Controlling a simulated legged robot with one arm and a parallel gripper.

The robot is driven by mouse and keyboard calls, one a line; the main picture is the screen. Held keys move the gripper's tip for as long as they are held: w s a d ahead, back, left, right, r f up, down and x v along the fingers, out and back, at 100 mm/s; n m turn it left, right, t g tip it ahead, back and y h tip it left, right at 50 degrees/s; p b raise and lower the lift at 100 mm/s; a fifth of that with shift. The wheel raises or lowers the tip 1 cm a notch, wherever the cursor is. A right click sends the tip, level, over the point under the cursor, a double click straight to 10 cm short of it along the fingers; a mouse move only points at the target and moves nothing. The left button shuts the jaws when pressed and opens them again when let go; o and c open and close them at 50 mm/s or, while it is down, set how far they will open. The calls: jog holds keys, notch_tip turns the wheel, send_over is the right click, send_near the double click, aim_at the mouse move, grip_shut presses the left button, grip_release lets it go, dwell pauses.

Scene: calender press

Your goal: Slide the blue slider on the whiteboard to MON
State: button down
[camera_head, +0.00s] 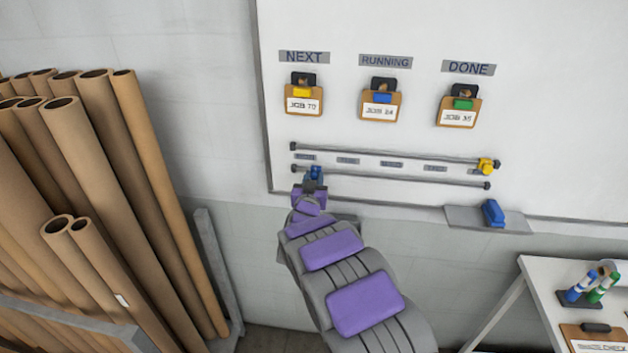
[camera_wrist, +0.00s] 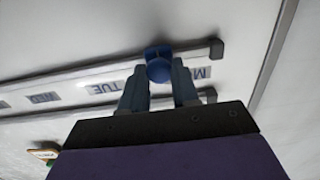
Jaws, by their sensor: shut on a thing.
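My gripper (camera_head: 314,183) reaches up to the lower rail (camera_head: 420,180) on the whiteboard (camera_head: 550,120), near its left end. In the wrist view, my gripper (camera_wrist: 158,76) has its two fingers closed around the blue slider (camera_wrist: 158,65). The slider (camera_head: 316,171) also shows in the head view. In the wrist view the MON label (camera_wrist: 201,73) is partly hidden behind a finger, with only its first letter clear. The slider sits just to the TUE (camera_wrist: 100,88) side of it, close to the rail's end stop (camera_wrist: 216,49).
A yellow slider (camera_head: 486,165) is at the right end of the upper rail (camera_head: 390,153). Several clipboards hang above. A blue eraser (camera_head: 493,212) rests on the board's ledge (camera_head: 462,217). Tall cardboard tubes (camera_head: 90,150) stand at left; a white table (camera_head: 535,290) is at right.

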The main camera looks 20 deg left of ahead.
jog(key=a+p, duration=0.1)
jog(key=a, duration=0.1)
jog(key=s+a+p, duration=0.1)
jog(key=shift+a+f, duration=0.2)
jog(key=shift+a, duration=0.2)
jog(key=shift+d, duration=0.1)
